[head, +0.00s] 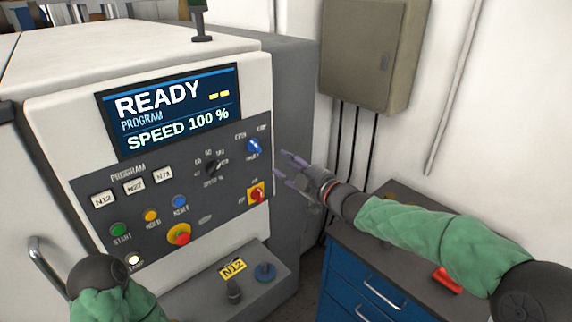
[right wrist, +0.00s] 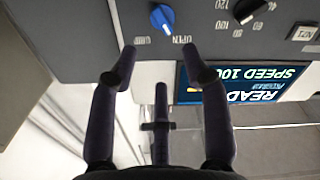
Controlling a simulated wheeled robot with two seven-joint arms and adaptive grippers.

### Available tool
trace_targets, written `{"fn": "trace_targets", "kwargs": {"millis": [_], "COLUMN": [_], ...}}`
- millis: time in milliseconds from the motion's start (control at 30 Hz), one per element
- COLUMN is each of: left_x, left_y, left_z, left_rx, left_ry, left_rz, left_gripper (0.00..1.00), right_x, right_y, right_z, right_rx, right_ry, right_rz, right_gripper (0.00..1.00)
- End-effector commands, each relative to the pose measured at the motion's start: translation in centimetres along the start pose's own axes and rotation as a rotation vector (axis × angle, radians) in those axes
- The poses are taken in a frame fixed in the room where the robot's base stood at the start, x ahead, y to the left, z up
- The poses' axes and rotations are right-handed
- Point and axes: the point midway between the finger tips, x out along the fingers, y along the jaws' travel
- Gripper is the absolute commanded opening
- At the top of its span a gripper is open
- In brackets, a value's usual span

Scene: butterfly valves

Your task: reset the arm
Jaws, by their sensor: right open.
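My right arm, in a green sleeve (head: 425,232), reaches in from the right in the head view. My right gripper (head: 280,163) is open, with purple fingers pointing at the machine's control panel (head: 215,205). It sits just right of the panel's edge, near the blue rotary knob (head: 254,146). In the right wrist view the open fingers (right wrist: 160,53) hold nothing, and the blue knob (right wrist: 162,17) shows beyond the gap between them. No contact with the knob can be seen. Of my left arm only a dark joint and green sleeve show at the lower left; its gripper is not seen.
The screen (head: 172,108) reads READY, SPEED 100 %. A red-yellow switch (head: 256,192) and a red emergency button (head: 179,234) are on the panel. A blue drawer cabinet (head: 365,275) stands below my right arm. A grey wall box (head: 372,52) with cables hangs behind.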

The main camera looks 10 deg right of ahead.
Motion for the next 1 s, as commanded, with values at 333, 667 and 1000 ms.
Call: {"fn": "trace_targets", "kwargs": {"millis": [333,667,1000], "left_x": [0.3,1.3,2.3], "left_y": [-0.1,-0.5,-0.8], "left_z": [0.0,-0.1,-0.1], "left_rx": [0.0,0.0,0.0], "left_ry": [0.0,0.0,0.0], "left_rz": [0.0,0.0,0.0], "left_gripper": [0.4,0.4,0.4], "right_x": [0.4,-2.8,-12.6], "right_y": [-2.8,-14.1,-28.8], "right_z": [5.6,23.2,36.6], "right_rx": [0.115,0.518,0.914], "right_ry": [-0.092,-0.446,-0.874], "right_rz": [-0.017,-0.039,-0.036], "right_gripper": [0.48,0.48,0.48]}}
